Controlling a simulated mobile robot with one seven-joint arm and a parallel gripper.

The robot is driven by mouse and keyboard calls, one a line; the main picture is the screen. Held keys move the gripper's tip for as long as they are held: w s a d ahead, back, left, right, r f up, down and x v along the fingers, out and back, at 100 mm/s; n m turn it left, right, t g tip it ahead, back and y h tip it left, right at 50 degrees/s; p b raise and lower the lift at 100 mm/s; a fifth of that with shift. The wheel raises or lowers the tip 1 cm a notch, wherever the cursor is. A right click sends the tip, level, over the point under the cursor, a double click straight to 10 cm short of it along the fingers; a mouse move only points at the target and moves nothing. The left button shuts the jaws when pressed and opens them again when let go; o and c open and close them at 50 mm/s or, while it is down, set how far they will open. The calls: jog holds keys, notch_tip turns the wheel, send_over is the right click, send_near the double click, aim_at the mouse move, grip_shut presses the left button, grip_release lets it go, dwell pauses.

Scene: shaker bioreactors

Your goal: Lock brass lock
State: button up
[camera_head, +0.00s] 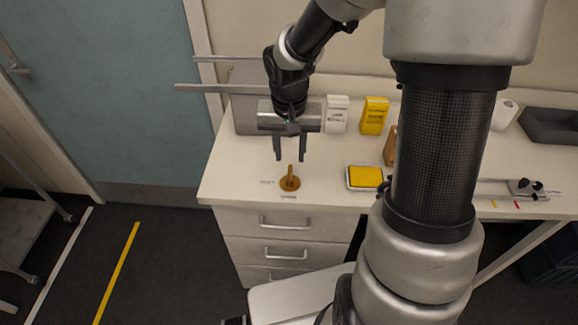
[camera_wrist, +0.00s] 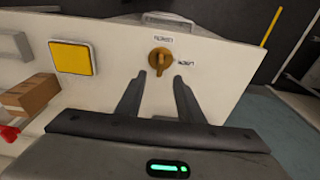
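The brass lock (camera_head: 290,183) is a round brass disc with a raised lever, set on the white bench top near its front left corner. It also shows in the wrist view (camera_wrist: 161,60), ahead of my fingers, with two small printed labels beside it, one above and one to the right. The lever points roughly away from my body in the head view. My gripper (camera_head: 291,158) hangs above and slightly behind the lock, fingers spread and empty. In the wrist view my gripper (camera_wrist: 161,77) has its two fingers apart, with the lock beyond the tips, apart from them.
A yellow-topped pad (camera_head: 364,177) lies right of the lock. A white box (camera_head: 337,114), a yellow box (camera_head: 374,116) and a brown box (camera_head: 391,146) stand farther back. Drawers (camera_head: 285,222) are below the bench's front edge. The bench top around the lock is clear.

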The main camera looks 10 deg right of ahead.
aim_at(290, 169)
jog(key=f, duration=0.5)
jog(key=w+f, duration=0.1)
jog(key=f, duration=0.1)
jog(key=shift+d+f+b, duration=0.15)
jog(key=shift+f+b, duration=0.25)
grip_shut()
